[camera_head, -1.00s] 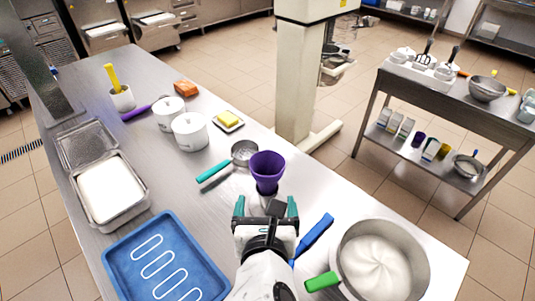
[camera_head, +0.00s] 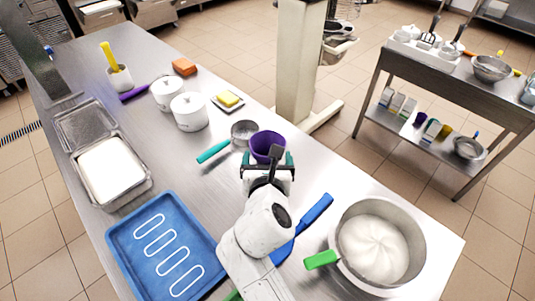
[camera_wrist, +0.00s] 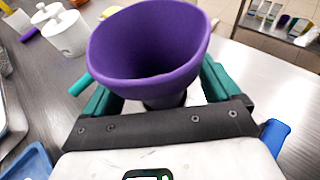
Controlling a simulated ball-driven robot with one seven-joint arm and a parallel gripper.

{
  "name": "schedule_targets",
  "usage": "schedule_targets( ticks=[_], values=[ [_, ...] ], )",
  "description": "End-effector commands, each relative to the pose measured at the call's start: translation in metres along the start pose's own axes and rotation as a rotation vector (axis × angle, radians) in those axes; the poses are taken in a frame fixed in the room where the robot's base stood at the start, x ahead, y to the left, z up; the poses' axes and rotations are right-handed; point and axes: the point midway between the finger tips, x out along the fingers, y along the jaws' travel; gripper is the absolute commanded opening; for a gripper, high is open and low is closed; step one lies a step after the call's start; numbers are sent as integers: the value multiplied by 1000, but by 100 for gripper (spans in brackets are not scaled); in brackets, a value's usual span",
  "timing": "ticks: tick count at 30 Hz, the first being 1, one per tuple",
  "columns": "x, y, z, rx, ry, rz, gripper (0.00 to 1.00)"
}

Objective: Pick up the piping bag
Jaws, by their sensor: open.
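The piping bag (camera_head: 267,146) is a purple cone, wide opening upward, standing on the steel table. It fills the middle of the wrist view (camera_wrist: 150,45), where its lower part is hidden behind my gripper's dark crossbar. My gripper (camera_head: 268,160) is right at the bag on its near side. Its two teal fingers lie to the left and right of the bag, apart. In the wrist view the fingers (camera_wrist: 160,98) flank the bag's lower part. I cannot tell whether they touch it.
A measuring pan (camera_head: 244,132) with a teal handle stands just left of the bag. A blue spatula (camera_head: 316,211) and a pot of white cream (camera_head: 342,272) lie to the right. A blue tray (camera_head: 118,242) is at front left. White lidded pots (camera_head: 189,112) stand behind.

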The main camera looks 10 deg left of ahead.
Motion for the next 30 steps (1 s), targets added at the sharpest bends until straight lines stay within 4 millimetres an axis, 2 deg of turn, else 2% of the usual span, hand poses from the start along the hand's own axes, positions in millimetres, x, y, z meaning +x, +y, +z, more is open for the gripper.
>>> schedule_targets(
  ticks=[8, 25, 30],
  values=[
    [4, 0, 0, 0, 0, 0, 90],
    [3, 0, 0, 0, 1, 0, 37],
    [3, 0, 0, 0, 0, 0, 36]
  ],
)
